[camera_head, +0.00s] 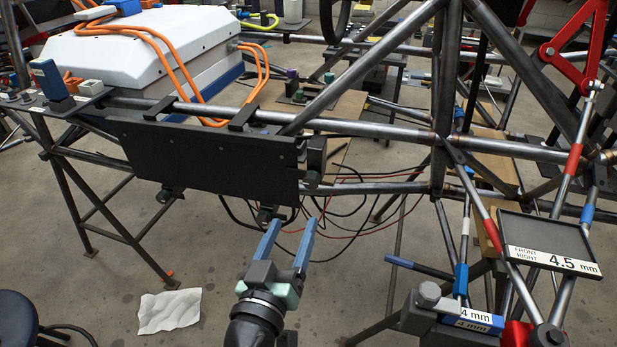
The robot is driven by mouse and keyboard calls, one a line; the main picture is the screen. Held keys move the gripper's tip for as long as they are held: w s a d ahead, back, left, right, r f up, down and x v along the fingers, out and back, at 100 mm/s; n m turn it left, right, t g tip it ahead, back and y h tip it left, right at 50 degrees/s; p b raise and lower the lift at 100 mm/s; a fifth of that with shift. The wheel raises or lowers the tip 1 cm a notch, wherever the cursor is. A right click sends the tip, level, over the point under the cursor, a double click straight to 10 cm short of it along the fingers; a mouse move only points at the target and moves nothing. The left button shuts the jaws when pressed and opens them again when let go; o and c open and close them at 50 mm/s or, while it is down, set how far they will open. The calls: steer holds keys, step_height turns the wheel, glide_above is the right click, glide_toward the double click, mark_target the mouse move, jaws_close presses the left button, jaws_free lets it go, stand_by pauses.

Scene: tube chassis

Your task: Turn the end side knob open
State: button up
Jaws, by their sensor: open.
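Small dark knob-like parts also show below the panel's lower edge, one at the left (166,195) and one nearer the middle right (268,214). My gripper (292,222) has two blue fingers, spread apart with nothing between them. It appears below the panel's right end in the picture, apart from the end fitting.
Black and red cables (345,215) hang behind my gripper. A white box (150,50) with orange cables sits above the panel. Diagonal tubes and a black tray (525,229) stand to the right.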

mark_target(310, 183)
steer(key=x, duration=1.1)
steer(key=shift+w, duration=0.1)
jaws_close()
